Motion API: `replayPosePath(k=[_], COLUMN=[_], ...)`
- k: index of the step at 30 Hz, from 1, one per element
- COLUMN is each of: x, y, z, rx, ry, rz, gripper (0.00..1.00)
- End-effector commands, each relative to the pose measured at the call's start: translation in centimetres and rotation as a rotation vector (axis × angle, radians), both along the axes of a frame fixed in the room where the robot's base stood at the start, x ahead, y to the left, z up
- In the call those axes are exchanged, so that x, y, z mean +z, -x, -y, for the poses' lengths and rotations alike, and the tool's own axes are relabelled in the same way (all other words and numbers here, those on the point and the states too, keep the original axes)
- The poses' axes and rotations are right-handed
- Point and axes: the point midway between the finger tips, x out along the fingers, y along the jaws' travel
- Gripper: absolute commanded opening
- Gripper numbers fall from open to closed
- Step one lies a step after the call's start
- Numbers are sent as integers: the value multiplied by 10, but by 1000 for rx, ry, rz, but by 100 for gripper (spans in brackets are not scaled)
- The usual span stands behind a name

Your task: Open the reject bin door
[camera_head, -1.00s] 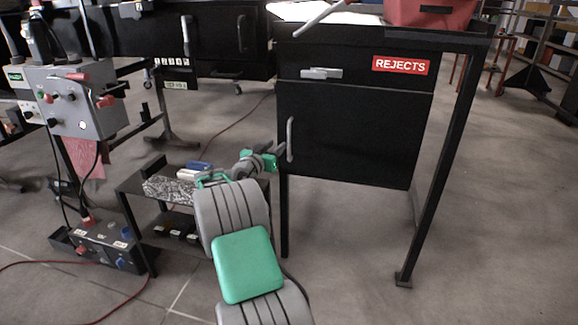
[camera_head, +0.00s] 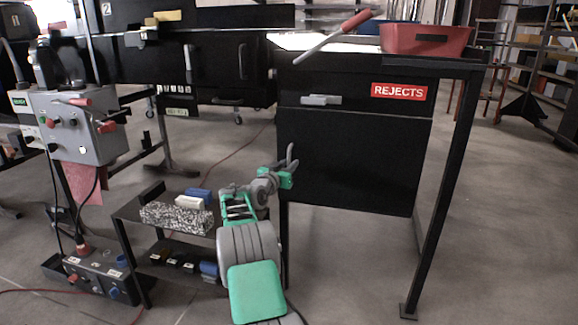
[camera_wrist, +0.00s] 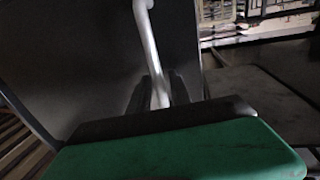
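The reject bin door (camera_head: 350,165) is a flat black panel under the red REJECTS sign, and it looks closed in the head view. Its grey bar handle (camera_head: 291,156) is upright at the door's left edge. My gripper (camera_head: 284,177) is at the lower part of the handle and overlaps it in this view.
A grey latch (camera_head: 320,100) sits above the door. A red bin (camera_head: 428,40) stands on top of the cabinet. A low black shelf (camera_head: 125,213) with several small blocks stands left of my arm. A control box (camera_head: 75,125) is at far left. Floor in front of the door is clear.

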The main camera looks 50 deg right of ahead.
Motion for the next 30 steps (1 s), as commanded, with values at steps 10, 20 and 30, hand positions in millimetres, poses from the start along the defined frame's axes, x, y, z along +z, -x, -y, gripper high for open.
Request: replayPosePath(k=[10,20,30], x=[0,0,0], y=[0,0,0], z=[0,0,0], rx=[0,0,0], ry=[0,0,0], rz=[0,0,0], gripper=[0,0,0])
